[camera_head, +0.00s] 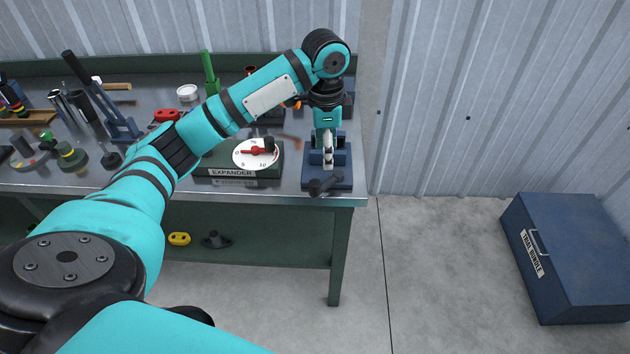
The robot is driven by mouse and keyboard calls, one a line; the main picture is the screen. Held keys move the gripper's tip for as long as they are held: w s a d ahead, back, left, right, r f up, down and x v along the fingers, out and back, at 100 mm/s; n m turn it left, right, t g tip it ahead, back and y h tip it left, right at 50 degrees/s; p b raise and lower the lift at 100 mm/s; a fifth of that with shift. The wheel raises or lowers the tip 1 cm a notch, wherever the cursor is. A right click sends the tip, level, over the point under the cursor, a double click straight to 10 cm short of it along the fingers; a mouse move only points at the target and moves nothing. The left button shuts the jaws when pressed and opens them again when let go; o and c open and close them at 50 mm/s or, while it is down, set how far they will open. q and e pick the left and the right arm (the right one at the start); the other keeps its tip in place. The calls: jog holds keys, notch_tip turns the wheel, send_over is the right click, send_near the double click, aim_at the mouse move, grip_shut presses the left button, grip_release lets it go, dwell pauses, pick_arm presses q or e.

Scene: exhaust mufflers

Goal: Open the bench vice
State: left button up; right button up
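The blue bench vice (341,176) is mounted at the front right corner of the workbench. Its dark handle (326,186) is at the bench's front edge. My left gripper (328,160) points down right over the vice, with its light-coloured fingers among the blue jaws. Its fingers are small and partly overlap the vice, so I cannot tell whether they touch it or are open or shut. The vice's jaw gap is mostly hidden by the gripper. My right gripper is not in view.
A green expander box with a dial (235,163) stands left of the vice, below my forearm. A tube bender (122,128) and other tools crowd the bench (50,177) further left. A corrugated wall is behind. A blue chest (575,250) stands on the floor at right, with clear floor between.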

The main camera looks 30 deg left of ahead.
pick_arm(q)
notch_tip(320, 180, up, 5)
send_over(315, 183)
notch_tip(315, 183, down, 16)
jog(key=shift+f+p, duration=0.15)
jog(key=shift+p, duration=0.9)
jog(key=shift+f, duration=0.4)
jog(key=shift+c, duration=0.2)
grip_shut()
